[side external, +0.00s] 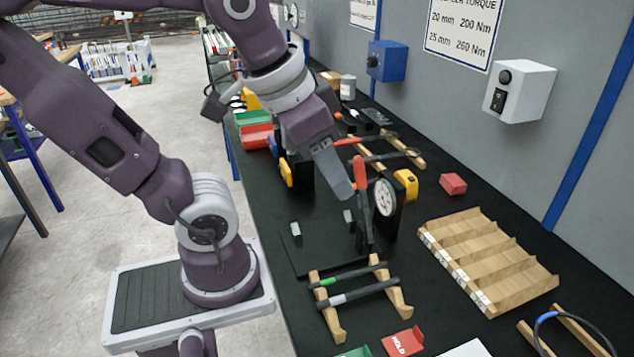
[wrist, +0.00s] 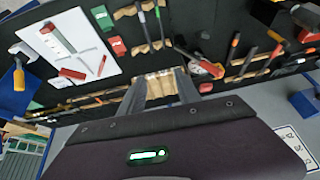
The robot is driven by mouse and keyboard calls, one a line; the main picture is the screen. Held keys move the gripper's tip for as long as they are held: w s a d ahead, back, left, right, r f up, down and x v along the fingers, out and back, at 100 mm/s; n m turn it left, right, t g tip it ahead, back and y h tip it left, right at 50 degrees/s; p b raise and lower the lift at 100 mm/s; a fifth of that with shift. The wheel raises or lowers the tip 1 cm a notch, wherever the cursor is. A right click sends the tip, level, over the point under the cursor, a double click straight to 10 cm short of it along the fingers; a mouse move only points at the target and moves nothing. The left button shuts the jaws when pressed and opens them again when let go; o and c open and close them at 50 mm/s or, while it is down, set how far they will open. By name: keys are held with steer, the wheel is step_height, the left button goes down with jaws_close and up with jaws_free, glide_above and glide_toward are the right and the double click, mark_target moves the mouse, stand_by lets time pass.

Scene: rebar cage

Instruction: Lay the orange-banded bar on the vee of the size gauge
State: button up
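My gripper (side external: 340,192) hangs above the bench, pointing down and right; its two fingers stand apart with nothing between them in the wrist view (wrist: 161,92). A dial device (side external: 385,197), perhaps the size gauge, stands just right of the fingers in the side view. Its dial shows in the wrist view (wrist: 207,70); I cannot make out a vee. Beyond it, a dark bar with an orange-red part (side external: 348,141) lies across a far wooden rack (side external: 414,159). I cannot tell surely that this is the orange-banded bar. My gripper is apart from it.
A near wooden rack (side external: 334,325) holds a green-banded bar (side external: 330,282) and a grey-banded bar (side external: 338,299). A red-handled upright tool (side external: 361,172) stands close to my fingers. A wooden compartment tray (side external: 490,260) lies right, a red block (side external: 453,184) behind it.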

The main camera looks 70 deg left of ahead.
steer(key=shift+o, duration=0.4)
steer(key=s, duration=0.1)
steer(key=s+d+f, duration=0.1)
steer(key=shift+s+d+f, duration=0.1)
steer(key=shift+s+f, duration=0.05)
steer(key=shift+s, duration=0.25)
